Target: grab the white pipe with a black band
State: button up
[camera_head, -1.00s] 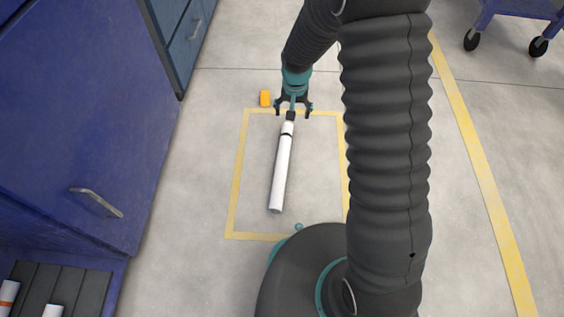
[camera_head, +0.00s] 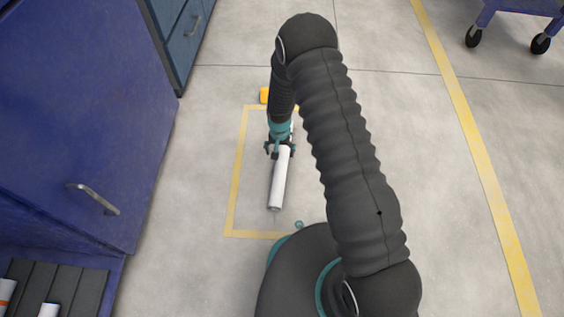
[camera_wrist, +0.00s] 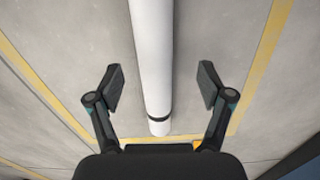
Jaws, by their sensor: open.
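The white pipe (camera_head: 279,181) lies on the floor inside a yellow taped rectangle in the head view. Its far end is hidden under my gripper (camera_head: 279,150). In the wrist view the pipe (camera_wrist: 153,60) runs down the middle, with its black band (camera_wrist: 158,118) near the lower end. My gripper (camera_wrist: 161,88) is open, with one finger on each side of the pipe and a visible gap to it on both sides.
A blue cabinet (camera_head: 85,120) stands at the left. A grey slatted rack (camera_head: 75,290) with other white pipes is at the lower left. An orange block (camera_head: 264,95) lies by the tape (camera_head: 238,170). A wheeled blue cart (camera_head: 515,10) is at the upper right. Floor around the pipe is clear.

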aim_at(282, 158)
jog(key=shift+d+f+b, duration=0.2)
jog(key=shift+f+b, duration=0.05)
jog(key=shift+f, duration=1.45)
jog(key=shift+d+f+b, duration=0.2)
jog(key=shift+f, duration=1.5)
jog(key=c, duration=1.5)
